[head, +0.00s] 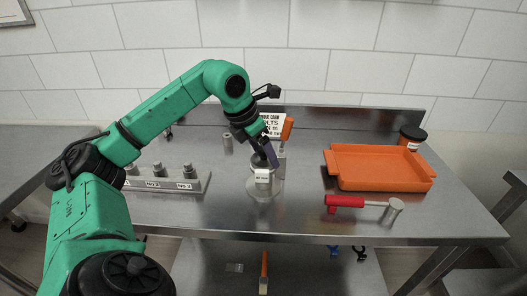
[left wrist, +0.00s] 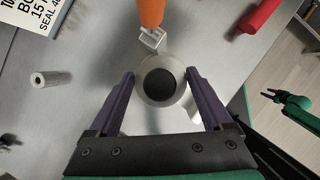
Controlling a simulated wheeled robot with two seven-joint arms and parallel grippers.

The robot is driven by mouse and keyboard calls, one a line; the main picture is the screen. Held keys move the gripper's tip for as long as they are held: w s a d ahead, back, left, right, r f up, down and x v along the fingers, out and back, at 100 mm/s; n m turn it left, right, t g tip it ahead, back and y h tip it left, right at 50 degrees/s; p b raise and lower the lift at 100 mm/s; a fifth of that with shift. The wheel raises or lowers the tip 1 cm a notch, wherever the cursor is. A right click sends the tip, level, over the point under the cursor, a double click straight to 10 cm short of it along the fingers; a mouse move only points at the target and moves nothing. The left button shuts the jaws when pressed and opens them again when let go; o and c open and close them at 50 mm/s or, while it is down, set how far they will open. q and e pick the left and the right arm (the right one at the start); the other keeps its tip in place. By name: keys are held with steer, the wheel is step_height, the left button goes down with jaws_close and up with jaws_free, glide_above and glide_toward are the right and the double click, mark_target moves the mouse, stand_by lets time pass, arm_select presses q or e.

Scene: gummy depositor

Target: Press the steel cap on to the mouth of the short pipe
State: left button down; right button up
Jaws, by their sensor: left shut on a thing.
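My left gripper (head: 266,158) is over the middle of the table, and its purple fingers (left wrist: 160,95) stand on either side of a round steel piece, which looks like the steel cap (left wrist: 176,98). The piece shows a pale rim around a dark round centre, and the gripper is shut on it. In the head view the short pipe (head: 264,187) appears as a stubby steel cylinder with a small white label, directly below the fingers. The fingers partly hide where cap and pipe meet, so I cannot tell whether they touch.
An orange-handled tool (head: 287,130) stands close behind the pipe. A hollow steel cylinder (head: 228,143) and a printed card (head: 271,119) are behind. A numbered rack (head: 200,184) is left; an orange tray (head: 382,182), red-handled mallet (head: 347,201) and dark jar (head: 413,136) are right.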

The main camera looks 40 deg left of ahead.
arm_select(q)
jaws_free()
steer(key=p+v, duration=0.3)
steer(key=v, duration=1.1)
steer(key=shift+s+r, duration=0.2)
steer(key=shift+r, duration=0.1)
steer(key=shift+p, duration=0.3)
